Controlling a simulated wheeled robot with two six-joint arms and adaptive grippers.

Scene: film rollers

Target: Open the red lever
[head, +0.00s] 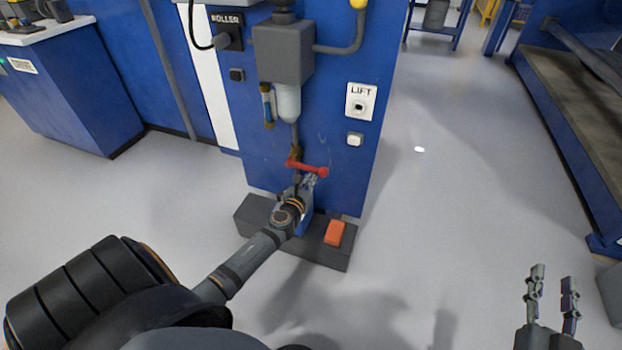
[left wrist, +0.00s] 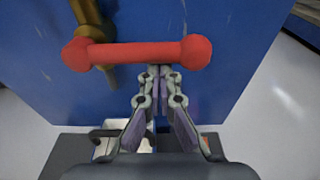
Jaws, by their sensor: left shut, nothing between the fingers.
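The red lever (head: 307,168) is a bar with round ends on a brass valve (head: 296,151), low on the blue panel. In the head view it slopes slightly down to the right. In the left wrist view the red lever (left wrist: 140,53) lies nearly level across the top, with the brass valve (left wrist: 92,35) behind its left part. My left gripper (head: 311,180) is just below the lever's right part. In the left wrist view my left gripper (left wrist: 160,72) is shut and empty, its tips at the lever's lower edge; contact is unclear. My right gripper (head: 553,280) is open and empty at the lower right.
The blue panel (head: 345,50) carries a grey box (head: 284,53), a LIFT button plate (head: 360,102) and a white button (head: 355,139). A dark base (head: 322,248) with an orange-red pedal (head: 334,233) stands at its foot. The floor (head: 440,200) to the right is clear.

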